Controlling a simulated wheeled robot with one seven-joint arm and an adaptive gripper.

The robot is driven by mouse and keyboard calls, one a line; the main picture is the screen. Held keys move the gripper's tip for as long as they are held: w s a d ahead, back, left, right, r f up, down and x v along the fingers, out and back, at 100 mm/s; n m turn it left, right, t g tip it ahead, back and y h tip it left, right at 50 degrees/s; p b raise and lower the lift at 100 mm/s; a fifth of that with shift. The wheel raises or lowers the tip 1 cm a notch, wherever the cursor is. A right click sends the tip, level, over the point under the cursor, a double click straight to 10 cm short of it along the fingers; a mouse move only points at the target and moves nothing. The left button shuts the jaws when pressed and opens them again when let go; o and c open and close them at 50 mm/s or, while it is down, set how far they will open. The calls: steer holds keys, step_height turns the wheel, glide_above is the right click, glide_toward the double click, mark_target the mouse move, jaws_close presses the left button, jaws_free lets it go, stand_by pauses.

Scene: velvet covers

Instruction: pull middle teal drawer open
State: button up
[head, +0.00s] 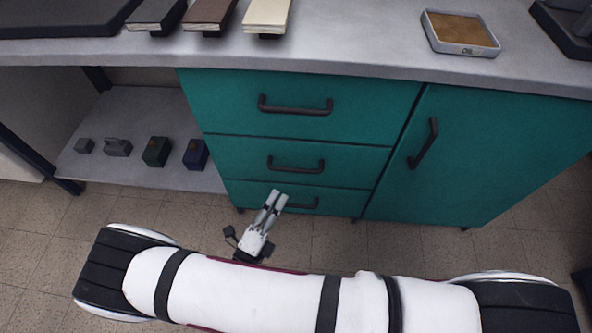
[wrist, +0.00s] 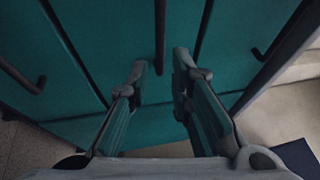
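The teal cabinet's middle drawer (head: 245,155) is closed, flush with the drawers above and below. Its dark bar handle (head: 296,169) runs sideways across the front. My gripper (head: 276,197) is near the drawer fronts, just below and left of this handle in the head view. In the wrist view my gripper (wrist: 159,65) is open, with a gap between the fingers. The handle (wrist: 160,35) shows between and beyond the fingertips, and nothing is held. The distance from fingertips to handle is hard to tell.
The top drawer handle (head: 295,106) and bottom drawer handle (head: 303,205) lie close above and below. A door with a handle (head: 423,143) is at right. The open shelf (head: 110,175) at left holds small boxes. Books and a tray (head: 460,48) sit on the counter.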

mark_target(296, 169)
steer(key=b+x, duration=0.2)
steer(key=x, duration=0.8)
steer(key=shift+w+d, duration=0.1)
steer(key=shift+w, duration=0.15)
steer(key=shift+c, duration=0.6)
jaws_close()
